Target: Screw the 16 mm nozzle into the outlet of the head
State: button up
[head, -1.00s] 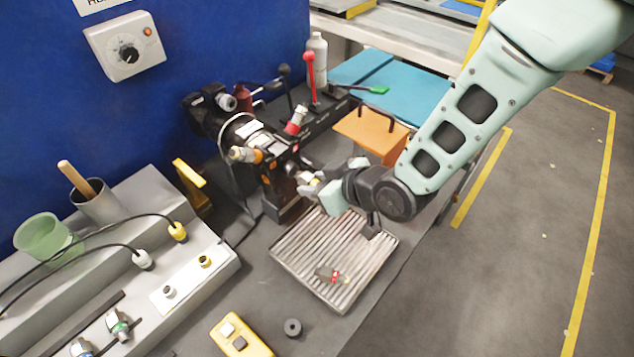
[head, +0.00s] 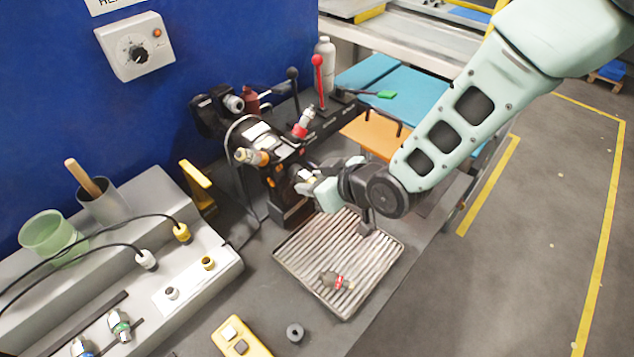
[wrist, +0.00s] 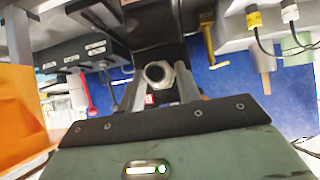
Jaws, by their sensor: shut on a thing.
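My gripper (head: 308,184) is shut on a metal nozzle, a ring-shaped piece with a dark bore that shows between the two fingers in the wrist view (wrist: 158,73). In the head view the fingers hide most of the nozzle. The head (head: 275,172) is a black machine body on the bench, with hoses and orange-collared fittings. My fingertips are right at its right-hand side, above the ribbed tray. In the wrist view a dark block stands directly beyond the nozzle. The outlet is hidden, and I cannot tell whether the threads are engaged.
A ribbed tray (head: 283,262) lies below my gripper with a small red-and-dark part (head: 334,280) in it. A white plate with two small fittings (head: 208,263) is at left. A dark ring (head: 295,332) and yellow control box (head: 240,338) are in front. An orange box (head: 372,132) stands behind.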

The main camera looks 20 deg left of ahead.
jog(key=o, duration=1.1)
jog(key=b+v, duration=0.4)
jog(key=v, duration=1.3)
jog(key=shift+s+d+r, duration=0.1)
jog(key=shift+s+d, duration=0.05)
jog(key=shift+d, duration=0.05)
